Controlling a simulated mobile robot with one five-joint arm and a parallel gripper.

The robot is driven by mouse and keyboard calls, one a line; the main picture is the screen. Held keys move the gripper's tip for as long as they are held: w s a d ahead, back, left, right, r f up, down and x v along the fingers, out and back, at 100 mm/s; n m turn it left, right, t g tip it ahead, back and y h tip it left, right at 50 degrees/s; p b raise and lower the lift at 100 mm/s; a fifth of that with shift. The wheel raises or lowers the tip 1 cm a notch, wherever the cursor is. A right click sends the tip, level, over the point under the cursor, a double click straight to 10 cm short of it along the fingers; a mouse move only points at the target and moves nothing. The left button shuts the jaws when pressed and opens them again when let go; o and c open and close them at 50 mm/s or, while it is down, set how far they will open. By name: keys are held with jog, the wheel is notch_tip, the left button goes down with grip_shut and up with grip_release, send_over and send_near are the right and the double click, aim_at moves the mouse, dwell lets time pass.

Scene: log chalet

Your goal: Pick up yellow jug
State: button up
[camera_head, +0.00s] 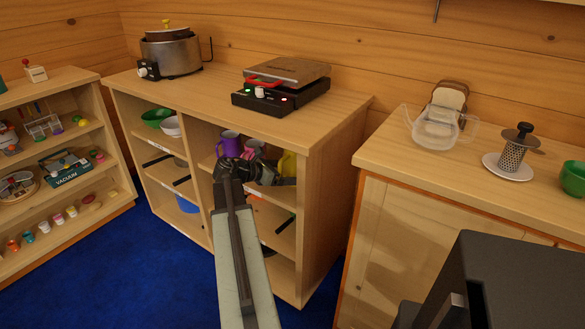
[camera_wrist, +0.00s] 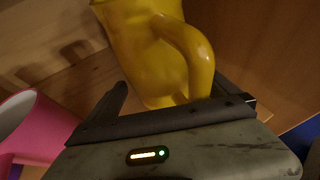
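The yellow jug (camera_wrist: 140,40) fills the upper middle of the wrist view, with its curved handle (camera_wrist: 195,50) towards me. In the head view only a yellow part of the jug (camera_head: 287,163) shows inside the open-fronted shelf unit, partly hidden by my gripper (camera_head: 262,172). In the wrist view my gripper (camera_wrist: 170,84) has its two dark fingers spread, one on each side of the jug's lower part and handle. The fingers do not look closed on it. Whether either finger touches the jug cannot be told.
A pink cup (camera_wrist: 35,125) is close on the left in the wrist view. A purple mug (camera_head: 229,144) stands on the same shelf. The shelf unit's side panel (camera_head: 330,190) is right of the jug. A black grill (camera_head: 282,84) and a pot (camera_head: 171,52) stand on top.

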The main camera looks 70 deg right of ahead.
aim_at(284, 163)
jog(key=c, duration=1.8)
jog(key=shift+r, duration=0.15)
notch_tip(284, 163, up, 4)
jog(key=p, duration=0.4)
jog(key=shift+f, duration=0.2)
jog(key=w+a+r+p, duration=0.1)
jog(key=w+a, duration=0.7)
jog(key=a, duration=0.6)
jog(key=shift+r, duration=0.15)
